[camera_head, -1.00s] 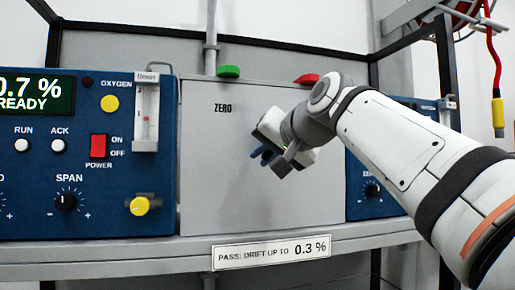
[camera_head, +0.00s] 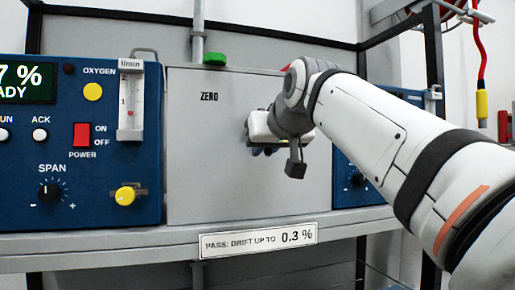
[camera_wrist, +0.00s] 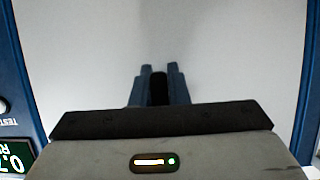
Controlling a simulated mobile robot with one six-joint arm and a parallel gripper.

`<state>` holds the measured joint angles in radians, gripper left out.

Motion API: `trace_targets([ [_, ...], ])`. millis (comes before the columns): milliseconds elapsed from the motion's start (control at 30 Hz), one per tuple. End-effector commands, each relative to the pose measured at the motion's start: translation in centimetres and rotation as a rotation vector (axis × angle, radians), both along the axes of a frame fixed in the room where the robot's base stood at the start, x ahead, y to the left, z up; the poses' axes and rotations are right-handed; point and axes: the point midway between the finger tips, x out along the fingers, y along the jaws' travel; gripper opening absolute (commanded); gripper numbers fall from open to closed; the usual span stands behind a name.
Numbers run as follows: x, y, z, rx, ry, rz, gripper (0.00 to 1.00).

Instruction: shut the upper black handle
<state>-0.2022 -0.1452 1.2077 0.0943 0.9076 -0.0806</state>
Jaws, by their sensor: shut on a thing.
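A grey panel (camera_head: 205,160) marked ZERO stands between two blue instrument panels in the head view. My gripper (camera_head: 264,151) is in front of this panel, and its wrist hides part of it. In the wrist view the blue fingers of my gripper (camera_wrist: 159,78) are close together on a narrow black piece, which looks like the black handle (camera_wrist: 159,90). The pale surface of the panel (camera_wrist: 230,50) lies beyond the fingers. In the head view the handle is hidden behind my gripper, so I cannot tell how far it is turned.
The left blue instrument (camera_head: 70,145) has a display, red power switch (camera_head: 82,135) and yellow knob (camera_head: 125,196). A green piece (camera_head: 215,59) sits on top of the grey panel. A shelf edge with a drift label (camera_head: 258,239) runs below. A red hose (camera_head: 482,50) hangs at right.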

Motion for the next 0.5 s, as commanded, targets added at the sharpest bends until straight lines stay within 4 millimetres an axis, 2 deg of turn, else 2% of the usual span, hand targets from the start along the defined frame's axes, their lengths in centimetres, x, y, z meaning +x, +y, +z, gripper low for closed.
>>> trace_targets([
  [33, -0.16, -0.04, 0.60, -0.001, -0.016, 0.000, 0.00],
  [433, -0.18, -0.04, 0.67, -0.005, -0.018, 0.001, 0.00],
  [467, -0.18, -0.03, 0.68, -0.005, -0.018, 0.001, 0.16],
  [500, -0.18, -0.03, 0.66, -0.005, -0.018, 0.001, 0.19],
])
